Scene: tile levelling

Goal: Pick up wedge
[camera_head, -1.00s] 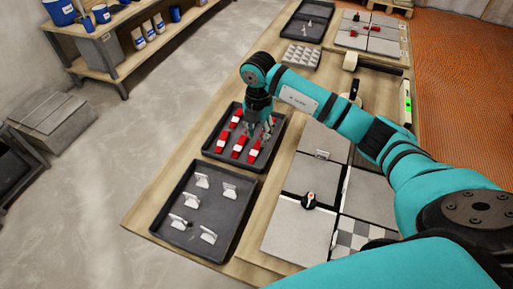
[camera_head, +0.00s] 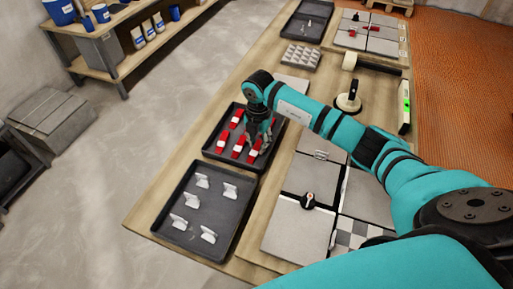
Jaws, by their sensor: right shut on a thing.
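Several red wedges lie in a black tray (camera_head: 211,150) on the workbench; one red wedge (camera_head: 221,138) is at its left front and another red wedge (camera_head: 238,147) is beside it. My right gripper (camera_head: 262,142) is over the right part of this tray, pointing down. It is shut on a red wedge (camera_head: 254,152), which is partly hidden by the fingers. I cannot tell whether that wedge is clear of the tray floor. My left gripper is not in view.
A black tray (camera_head: 186,243) with several white clips stands in front. A suction cup (camera_head: 348,100) and a level (camera_head: 405,108) lie farther back. Bare wood borders the trays.

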